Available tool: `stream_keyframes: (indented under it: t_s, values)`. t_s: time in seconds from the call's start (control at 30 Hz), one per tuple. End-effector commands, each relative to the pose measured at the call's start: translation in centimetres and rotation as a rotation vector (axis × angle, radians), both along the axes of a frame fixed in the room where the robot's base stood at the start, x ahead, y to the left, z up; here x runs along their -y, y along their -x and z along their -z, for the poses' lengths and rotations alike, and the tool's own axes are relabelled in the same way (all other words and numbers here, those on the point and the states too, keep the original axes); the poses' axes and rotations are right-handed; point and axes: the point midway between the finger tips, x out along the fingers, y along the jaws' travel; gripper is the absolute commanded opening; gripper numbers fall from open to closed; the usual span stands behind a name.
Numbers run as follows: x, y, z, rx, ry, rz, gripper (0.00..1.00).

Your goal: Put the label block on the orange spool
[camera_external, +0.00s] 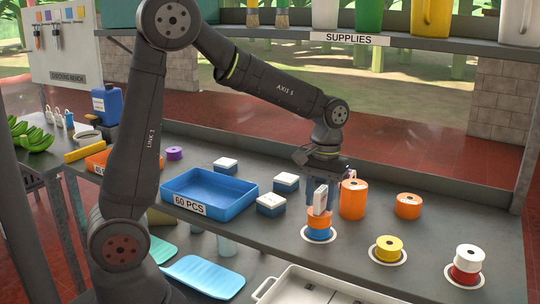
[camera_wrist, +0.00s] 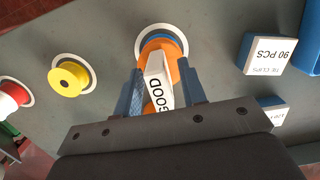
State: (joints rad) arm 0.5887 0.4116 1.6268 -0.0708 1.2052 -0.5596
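The label block (camera_external: 320,197), white and marked "GOOD" in the wrist view (camera_wrist: 158,84), stands slightly tilted on the orange spool (camera_external: 319,222). That spool sits above a blue spool (camera_external: 318,234) on a white round base. In the wrist view the orange spool (camera_wrist: 160,45) shows behind the block. My gripper (camera_external: 320,196) points down, its blue fingers on either side of the block. In the wrist view my gripper (camera_wrist: 163,83) looks open, with orange showing between block and right finger. Contact on the left side is hard to tell.
A tall orange spool (camera_external: 353,199) stands close behind the gripper, a short one (camera_external: 408,206) further right. A yellow spool (camera_external: 388,249) and a white-and-red spool stack (camera_external: 467,265) are to the right. A blue tray (camera_external: 212,194) and several small boxes (camera_external: 271,205) stand left.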

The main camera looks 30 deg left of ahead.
Motion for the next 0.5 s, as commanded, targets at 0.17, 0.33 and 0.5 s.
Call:
stream_keyframes:
  t_s: [0.17,0.33,0.5]
  values:
    - [0.1,-0.3,-2.1,0.005,0.003,0.000,0.38]
    - [0.1,-0.8,-5.8,0.005,0.004,0.000,0.38]
    - [0.1,-1.2,-9.2,0.004,0.003,0.001,0.38]
